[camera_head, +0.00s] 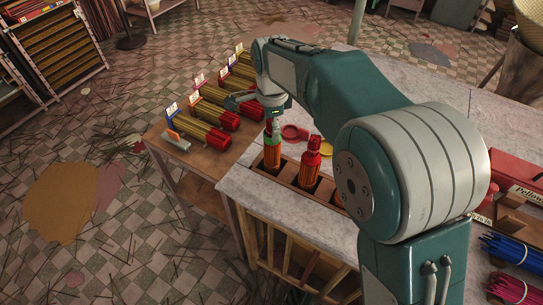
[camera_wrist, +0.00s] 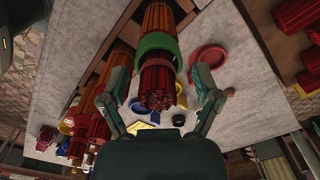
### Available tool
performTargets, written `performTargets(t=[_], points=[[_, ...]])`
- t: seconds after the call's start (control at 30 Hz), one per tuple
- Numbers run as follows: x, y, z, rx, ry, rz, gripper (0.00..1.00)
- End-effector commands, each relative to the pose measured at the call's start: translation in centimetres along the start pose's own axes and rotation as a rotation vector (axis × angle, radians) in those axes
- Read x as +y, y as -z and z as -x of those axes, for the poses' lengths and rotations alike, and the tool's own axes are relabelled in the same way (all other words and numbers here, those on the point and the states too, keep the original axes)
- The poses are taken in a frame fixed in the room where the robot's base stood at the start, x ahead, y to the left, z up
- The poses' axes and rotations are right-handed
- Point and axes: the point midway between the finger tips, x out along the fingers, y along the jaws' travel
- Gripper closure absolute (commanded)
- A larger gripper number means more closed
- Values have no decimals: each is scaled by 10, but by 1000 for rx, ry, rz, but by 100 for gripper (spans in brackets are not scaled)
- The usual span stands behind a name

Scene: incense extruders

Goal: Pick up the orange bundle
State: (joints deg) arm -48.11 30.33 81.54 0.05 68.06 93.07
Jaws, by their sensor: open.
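My gripper (camera_head: 272,117) is open, pointing down above the near-left part of the marble table. In the wrist view my gripper's two fingers (camera_wrist: 161,82) stand on either side of a bundle with red stick ends and a green ring (camera_wrist: 158,42). In the head view this green-ringed bundle (camera_head: 272,155) has an orange-brown body and stands upright in a wooden slot. I cannot tell whether the fingers touch it.
A red-topped bundle (camera_head: 310,165) stands in the rack to the right of the green-ringed one. Red and yellow rings (camera_head: 295,132) lie behind them. Several extruders (camera_head: 200,128) line a wooden table at left. Blue (camera_head: 510,250) and magenta (camera_head: 513,287) bundles lie at right.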

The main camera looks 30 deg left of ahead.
Motion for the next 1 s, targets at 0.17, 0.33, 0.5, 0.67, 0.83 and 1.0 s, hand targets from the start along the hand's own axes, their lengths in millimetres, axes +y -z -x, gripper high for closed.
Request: performTargets(t=[0.17,0.33,0.5,0.67,0.83,1.0], points=[[0,0,-3,0,0,0,19],[0,0,-3,0,0,0,54],[0,0,-4,0,-1,0,100],[0,0,-5,1,-4,0,100],[0,-1,-3,1,-5,0,100],[-1,-1,24,1,0,0,100]])
